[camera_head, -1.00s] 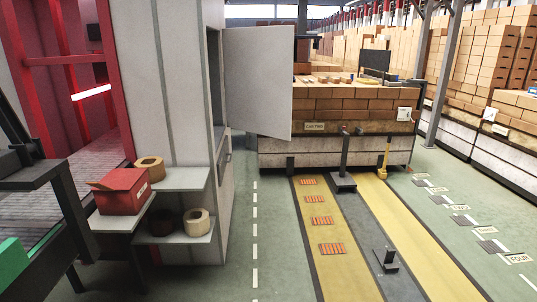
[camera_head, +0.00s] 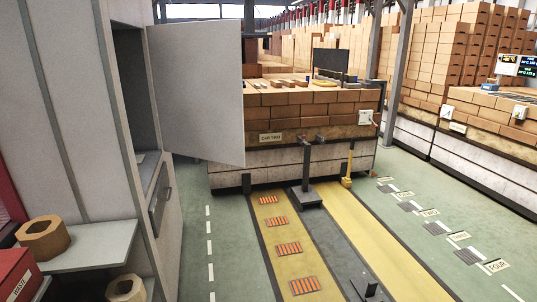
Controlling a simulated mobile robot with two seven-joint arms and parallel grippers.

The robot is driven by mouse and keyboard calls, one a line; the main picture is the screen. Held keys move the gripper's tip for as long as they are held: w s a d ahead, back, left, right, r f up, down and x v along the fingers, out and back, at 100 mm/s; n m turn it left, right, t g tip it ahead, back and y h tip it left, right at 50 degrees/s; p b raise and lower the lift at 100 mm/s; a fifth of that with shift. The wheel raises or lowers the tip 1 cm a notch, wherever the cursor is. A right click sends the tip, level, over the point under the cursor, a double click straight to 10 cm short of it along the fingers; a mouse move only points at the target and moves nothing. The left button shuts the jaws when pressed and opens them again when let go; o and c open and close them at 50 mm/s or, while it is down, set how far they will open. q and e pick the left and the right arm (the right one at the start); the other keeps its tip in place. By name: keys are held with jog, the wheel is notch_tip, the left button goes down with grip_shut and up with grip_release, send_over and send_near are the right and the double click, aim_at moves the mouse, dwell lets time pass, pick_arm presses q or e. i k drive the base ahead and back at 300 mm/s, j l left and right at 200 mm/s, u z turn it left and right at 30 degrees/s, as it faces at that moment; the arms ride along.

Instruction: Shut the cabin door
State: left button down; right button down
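The cabin door (camera_head: 198,92) is a flat pale grey panel. It stands open, swung out to the right from the front edge of the tall grey cabin (camera_head: 75,110). The cabin's opening shows as a dark gap (camera_head: 132,85) left of the door, with a ledge and a dark handle-like bar (camera_head: 160,198) below it. The door's lower right corner hangs in front of a brick-stacked car. Neither of my grippers is in view, so their state does not show.
A brick-loaded car (camera_head: 290,160) stands behind the door. The green floor with a dashed white line (camera_head: 209,228) is clear in front.

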aim_at(196, 66)
jog(key=i+z, duration=0.3)
jog(key=i, duration=1.05)
jog(key=i+z, duration=0.2)
jog(key=i, duration=0.2)
jog(key=i+j+z, duration=0.2)
jog(key=i, duration=0.15)
jog(key=i+j+z, duration=0.15)
jog(key=i, duration=0.25)
jog(key=i+z, duration=0.15)
jog(key=z, duration=0.75)
jog(key=j+z, duration=0.2)
jog(key=z, duration=0.75)
jog(key=i+j+z, duration=0.1)
jog(key=z, duration=0.8)
jog(key=j+z, duration=0.3)
jog(key=z, duration=0.65)
jog(key=k+j+z, duration=0.1)
jog(key=z, duration=0.8)
jog(key=k+z, duration=0.15)
jog(key=z, duration=0.75)
jog(key=k+z, duration=0.15)
jog(key=z, duration=0.8)
jog(key=k+z, duration=0.1)
jog(key=z, duration=0.8)
jog(key=l+z, duration=0.15)
jog(key=z, duration=0.2)
jog(key=k+l+z, duration=0.1)
jog(key=z, duration=0.25)
jog(key=l+z, duration=0.25)
jog(key=z, duration=0.15)
